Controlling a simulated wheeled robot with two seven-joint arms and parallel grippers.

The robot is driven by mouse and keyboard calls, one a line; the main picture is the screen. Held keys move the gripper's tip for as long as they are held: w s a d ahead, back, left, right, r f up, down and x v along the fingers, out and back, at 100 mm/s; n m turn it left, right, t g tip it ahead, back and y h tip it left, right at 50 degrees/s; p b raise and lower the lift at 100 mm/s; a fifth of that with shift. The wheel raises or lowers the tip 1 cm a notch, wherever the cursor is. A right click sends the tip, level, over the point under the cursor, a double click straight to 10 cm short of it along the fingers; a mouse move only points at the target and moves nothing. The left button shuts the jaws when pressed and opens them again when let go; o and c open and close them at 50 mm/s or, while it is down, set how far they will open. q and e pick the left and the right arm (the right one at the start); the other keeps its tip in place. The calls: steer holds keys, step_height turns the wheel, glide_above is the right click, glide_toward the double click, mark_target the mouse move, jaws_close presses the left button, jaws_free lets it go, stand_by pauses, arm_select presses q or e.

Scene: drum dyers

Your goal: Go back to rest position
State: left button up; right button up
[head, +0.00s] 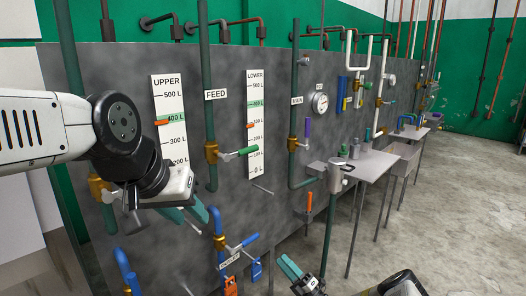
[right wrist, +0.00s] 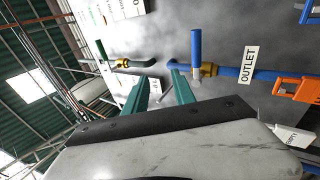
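My left gripper (head: 194,220) is in front of the grey panel (head: 280,75), below the UPPER gauge and left of the FEED pipe. Its teal fingers look apart, with nothing seen between them. My right gripper (head: 286,263) is low in the head view, right of the OUTLET valve, with its arm at the bottom edge. In the right wrist view its two teal fingers (right wrist: 158,88) are apart and nothing is gripped. Beyond them is the blue outlet lever (right wrist: 196,48) on a brass valve (right wrist: 208,70).
The UPPER gauge (head: 168,90) and LOWER gauge (head: 256,110) are on the panel. The green FEED pipe (head: 206,100) has a green-handled valve (head: 238,153). The blue outlet lever also shows in the head view (head: 249,240). A metal side table (head: 368,164) stands right; the floor (head: 450,210) beyond is open.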

steer(key=s+a+r+n+g+h, duration=0.35)
steer(key=r+n+g, duration=0.55)
steer(key=r+n, duration=0.4)
steer(key=s+a+r+n+g+h, duration=0.25)
steer(key=s+r+n+g, duration=0.25)
steer(key=r+n+g, duration=0.6)
steer(key=s+d+r+n+t+h, duration=0.5)
steer(key=s+d+r+n, duration=0.1)
steer(key=s+r+n, duration=0.3)
steer(key=s+d+r+n+t+h, duration=0.6)
steer(key=s+r+n, duration=0.4)
steer(key=s, duration=0.3)
steer(key=shift+r, duration=0.5)
